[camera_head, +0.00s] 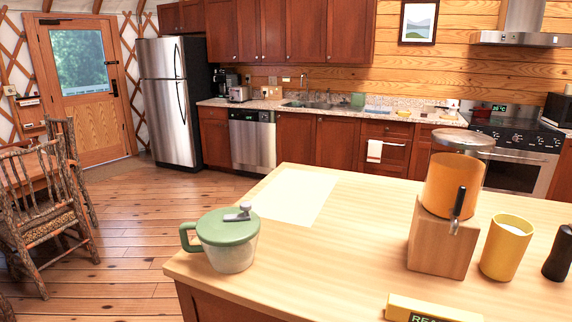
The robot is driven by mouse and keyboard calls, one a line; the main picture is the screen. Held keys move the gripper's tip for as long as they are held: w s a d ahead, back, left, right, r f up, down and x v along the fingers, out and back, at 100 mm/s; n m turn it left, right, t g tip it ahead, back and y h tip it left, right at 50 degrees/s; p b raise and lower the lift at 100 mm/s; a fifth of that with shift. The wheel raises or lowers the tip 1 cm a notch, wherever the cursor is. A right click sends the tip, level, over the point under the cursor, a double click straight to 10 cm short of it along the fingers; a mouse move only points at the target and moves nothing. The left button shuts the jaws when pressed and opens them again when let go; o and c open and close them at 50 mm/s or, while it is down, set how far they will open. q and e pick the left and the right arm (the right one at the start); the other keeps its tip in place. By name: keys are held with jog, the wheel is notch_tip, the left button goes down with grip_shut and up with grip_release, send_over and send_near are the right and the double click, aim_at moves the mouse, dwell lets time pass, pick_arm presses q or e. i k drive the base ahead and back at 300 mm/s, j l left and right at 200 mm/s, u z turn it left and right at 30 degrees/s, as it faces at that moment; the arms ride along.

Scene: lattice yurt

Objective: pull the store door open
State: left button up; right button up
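No door marked as the store door can be made out. A wooden door (88,85) with a glass pane stands at the far left back of the room. It looks shut, with a dark handle on its right side. Other doors in view are the steel fridge doors (165,110), the red-brown cabinet doors (295,140), the dishwasher door (252,145) and the oven door (515,175); all look shut. Neither of my grippers is in view.
A light wood counter (330,245) fills the foreground. On it are a green-lidded jug (228,240), an orange dispenser (450,185) on a wooden block, a yellow cup (506,247) and a yellow bar (430,310). Rustic chairs (45,215) stand left; floor between is clear.

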aim_at(296, 131)
jog(key=i+j+u, duration=0.25)
jog(key=j+u, duration=0.25)
jog(key=i+j+u, duration=0.6)
jog(key=u, duration=0.35)
jog(key=i+j+u, duration=0.2)
jog(key=i, duration=0.4)
jog(key=i+j+u, duration=0.1)
jog(key=i+u, duration=0.15)
jog(key=i, duration=0.3)
jog(key=i+l+z, duration=0.2)
jog(key=i+z, duration=0.25)
jog(key=i+l+z, duration=0.1)
jog(key=i+z, duration=0.15)
jog(key=z, duration=0.2)
jog(key=i+z, duration=0.45)
jog(key=i+j+z, duration=0.2)
jog(key=z, duration=0.25)
jog(key=i+l+z, duration=0.2)
jog(key=i+z, duration=0.2)
jog(key=i, duration=0.55)
jog(key=i+z, duration=0.45)
jog(key=i, duration=4.2)
